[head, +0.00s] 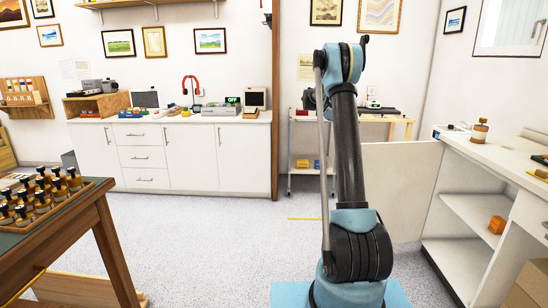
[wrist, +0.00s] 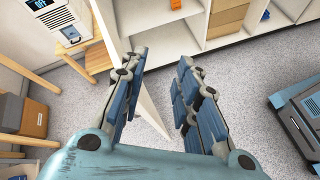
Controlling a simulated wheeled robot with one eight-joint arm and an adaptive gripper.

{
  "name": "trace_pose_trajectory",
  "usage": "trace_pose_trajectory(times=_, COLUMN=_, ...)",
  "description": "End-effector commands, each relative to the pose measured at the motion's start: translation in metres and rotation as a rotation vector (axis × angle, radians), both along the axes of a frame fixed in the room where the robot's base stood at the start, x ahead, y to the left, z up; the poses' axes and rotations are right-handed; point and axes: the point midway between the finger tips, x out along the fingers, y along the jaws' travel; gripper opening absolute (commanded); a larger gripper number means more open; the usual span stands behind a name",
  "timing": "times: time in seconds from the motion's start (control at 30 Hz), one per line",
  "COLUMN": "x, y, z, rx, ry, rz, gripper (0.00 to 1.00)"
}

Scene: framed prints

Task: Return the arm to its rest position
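My arm (head: 348,150) stands nearly upright right of centre in the head view, on its blue base, with its elbow bent at the top. My gripper does not show in the head view. In the wrist view my gripper (wrist: 163,57) has its two blue-padded fingers spread apart. Nothing is between the fingers, and speckled floor and the edge of a white panel show beyond them. The gripper touches nothing that I can see.
A table (head: 88,222) with several dark-capped bottles stands at left. A white shelf counter (head: 465,205) stands at right, with an orange block (head: 497,224) on its shelf. White cabinets (head: 190,155) line the back wall. The floor (head: 215,240) in the middle is clear.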

Motion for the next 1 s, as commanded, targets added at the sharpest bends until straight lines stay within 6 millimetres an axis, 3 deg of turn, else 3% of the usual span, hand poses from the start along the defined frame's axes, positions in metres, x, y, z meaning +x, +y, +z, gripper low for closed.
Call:
trace_pose_trajectory(times=0.2, x=-0.051, y=0.01, z=0.021, rx=0.077, ry=-0.095, rz=-0.021, gripper=0.29)
trace_pose_trajectory(times=0.47, x=-0.115, y=0.025, z=0.035, rx=0.172, ry=-0.205, rz=-0.059, gripper=0.29)
trace_pose_trajectory(times=1.0, x=-0.259, y=0.064, z=0.029, rx=0.378, ry=-0.423, rz=-0.181, gripper=0.29)
